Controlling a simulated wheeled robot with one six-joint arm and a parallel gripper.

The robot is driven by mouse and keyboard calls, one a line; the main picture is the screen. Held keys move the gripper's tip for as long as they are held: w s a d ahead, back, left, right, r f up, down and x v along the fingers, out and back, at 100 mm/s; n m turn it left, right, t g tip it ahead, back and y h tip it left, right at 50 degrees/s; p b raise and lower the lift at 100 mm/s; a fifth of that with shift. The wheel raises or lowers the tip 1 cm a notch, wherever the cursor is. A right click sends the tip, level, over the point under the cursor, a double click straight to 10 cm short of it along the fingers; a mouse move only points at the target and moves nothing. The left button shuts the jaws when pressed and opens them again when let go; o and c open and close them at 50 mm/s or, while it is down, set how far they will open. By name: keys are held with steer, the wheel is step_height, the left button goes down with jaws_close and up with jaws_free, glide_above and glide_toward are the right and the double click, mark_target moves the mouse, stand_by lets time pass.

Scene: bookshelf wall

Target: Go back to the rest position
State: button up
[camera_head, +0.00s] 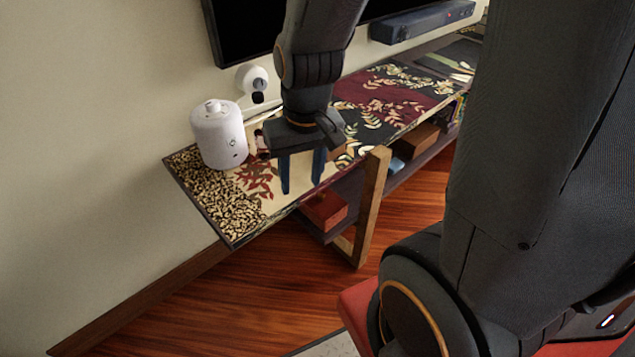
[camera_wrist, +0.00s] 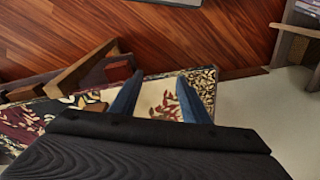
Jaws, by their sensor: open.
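My gripper (camera_head: 302,172) points down above the near left part of the long patterned console (camera_head: 285,205), with its two blue fingers apart and nothing between them. In the wrist view the blue fingers of my gripper (camera_wrist: 155,98) are spread, with the console's cream and red leaf pattern (camera_wrist: 160,96) behind them. My dark arm reaches across the head view and hides part of the console and the wall.
A white cylindrical device (camera_head: 219,135) stands on the console left of my gripper, with a small white camera-like object (camera_head: 253,79) behind it. A wooden leg (camera_head: 371,205) and a red box (camera_head: 324,210) are below. A soundbar (camera_head: 422,22) is at the back. Wooden floor (camera_head: 210,305) is open in front.

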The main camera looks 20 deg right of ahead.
steer(key=shift+g, duration=0.7)
steer(key=s, duration=0.1)
steer(key=s+d, duration=0.1)
steer(key=s+r, duration=0.1)
steer(key=s, duration=0.1)
steer(key=shift+d, duration=0.4)
steer(key=shift+c, duration=0.4)
